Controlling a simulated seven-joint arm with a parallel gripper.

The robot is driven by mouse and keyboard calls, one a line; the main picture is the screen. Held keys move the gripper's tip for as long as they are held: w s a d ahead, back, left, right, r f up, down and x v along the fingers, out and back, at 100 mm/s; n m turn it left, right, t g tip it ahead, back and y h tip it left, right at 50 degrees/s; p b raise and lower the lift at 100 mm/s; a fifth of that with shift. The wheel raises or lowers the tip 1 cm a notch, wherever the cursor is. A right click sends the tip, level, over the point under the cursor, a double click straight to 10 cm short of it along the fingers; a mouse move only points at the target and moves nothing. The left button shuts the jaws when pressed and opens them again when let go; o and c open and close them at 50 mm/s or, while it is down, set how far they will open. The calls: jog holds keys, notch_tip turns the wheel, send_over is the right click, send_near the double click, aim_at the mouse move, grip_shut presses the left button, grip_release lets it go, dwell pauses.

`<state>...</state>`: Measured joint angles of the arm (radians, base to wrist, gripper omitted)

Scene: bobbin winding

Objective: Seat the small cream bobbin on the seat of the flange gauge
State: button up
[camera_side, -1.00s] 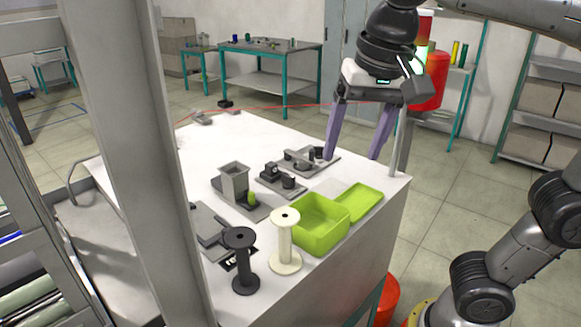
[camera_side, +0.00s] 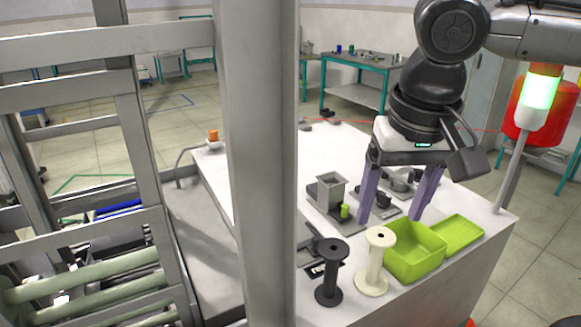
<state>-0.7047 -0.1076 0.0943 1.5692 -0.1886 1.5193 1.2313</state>
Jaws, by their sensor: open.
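A cream bobbin (camera_side: 375,264) stands upright near the front edge of the white bench, beside a black bobbin (camera_side: 329,274). I see no other cream bobbin. My gripper (camera_side: 390,219) points down with its two purple fingers apart and nothing between them that it holds. In the picture it is above and behind the cream bobbin, in front of small grey fixtures with dark parts (camera_side: 384,199). How high the tips are above the bench I cannot tell. Which fixture is the flange gauge is unclear; the fingers partly cover some of them.
A lime green open box (camera_side: 414,263) with its lid (camera_side: 457,233) lies right of the cream bobbin. A grey hopper-like block (camera_side: 329,188) with a green piece (camera_side: 345,211) stands left of my gripper. A thick grey post (camera_side: 262,160) hides the bench's left part.

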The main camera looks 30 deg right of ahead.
aim_at(382, 236)
jog(key=shift+w+d+f, duration=0.1)
jog(key=shift+w+f, duration=0.05)
jog(key=shift+f, duration=0.65)
jog(key=shift+w+d+f, duration=0.1)
jog(key=shift+w+f, duration=0.05)
jog(key=shift+f, duration=0.7)
jog(key=shift+w+d+f, duration=0.1)
jog(key=shift+w+f, duration=0.05)
jog(key=shift+f, duration=0.65)
jog(key=c, duration=0.8)
jog(key=shift+r, duration=2.55)
jog(key=shift+c, duration=0.2)
